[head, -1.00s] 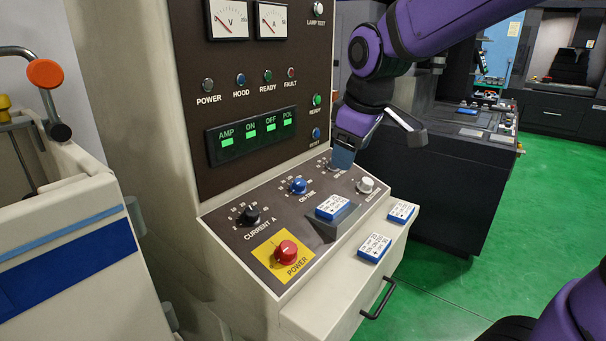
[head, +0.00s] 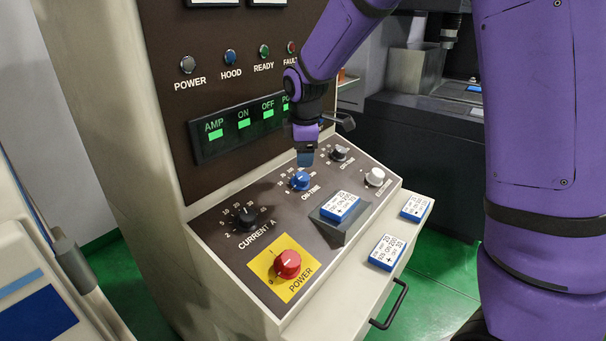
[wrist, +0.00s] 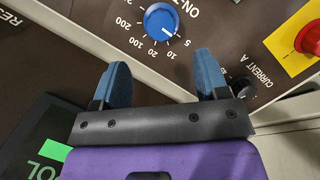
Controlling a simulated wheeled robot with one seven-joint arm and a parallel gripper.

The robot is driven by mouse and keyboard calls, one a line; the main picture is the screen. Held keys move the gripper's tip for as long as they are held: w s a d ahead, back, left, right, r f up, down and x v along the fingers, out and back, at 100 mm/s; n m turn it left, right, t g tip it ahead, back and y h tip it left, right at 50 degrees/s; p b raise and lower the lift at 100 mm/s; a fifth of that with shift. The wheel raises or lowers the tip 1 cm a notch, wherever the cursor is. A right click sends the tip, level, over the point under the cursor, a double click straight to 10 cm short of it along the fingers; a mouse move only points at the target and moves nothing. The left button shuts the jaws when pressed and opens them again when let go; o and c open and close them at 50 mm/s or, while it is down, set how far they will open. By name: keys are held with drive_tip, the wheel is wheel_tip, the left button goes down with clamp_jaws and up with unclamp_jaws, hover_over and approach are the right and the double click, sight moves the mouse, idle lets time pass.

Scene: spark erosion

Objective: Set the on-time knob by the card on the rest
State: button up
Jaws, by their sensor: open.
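The on-time knob (head: 300,180) is blue and sits on the sloping panel. In the wrist view the on-time knob (wrist: 161,22) has a white mark that seems to point near the 5; its scale shows 5, 10, 20, 100 and 200. My gripper (head: 305,156) is just above and behind the knob, pointing down at the panel. In the wrist view my gripper (wrist: 165,75) has its two blue fingers apart with nothing between them, and the knob lies beyond the tips. The card (head: 341,205) lies on the dark wedge rest (head: 328,229); its print is too small to read surely.
Black current knob (head: 245,218) and red power knob (head: 288,264) are left of the on-time knob. A black knob (head: 340,152) and a white knob (head: 375,177) are right. Two more cards (head: 387,252) (head: 415,208) lie on the ledge. The upright display panel (head: 238,125) stands behind.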

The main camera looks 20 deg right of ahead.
sight(302, 176)
drive_tip(key=x, duration=0.9)
drive_tip(key=shift+s, duration=0.1)
drive_tip(key=c, duration=0.9)
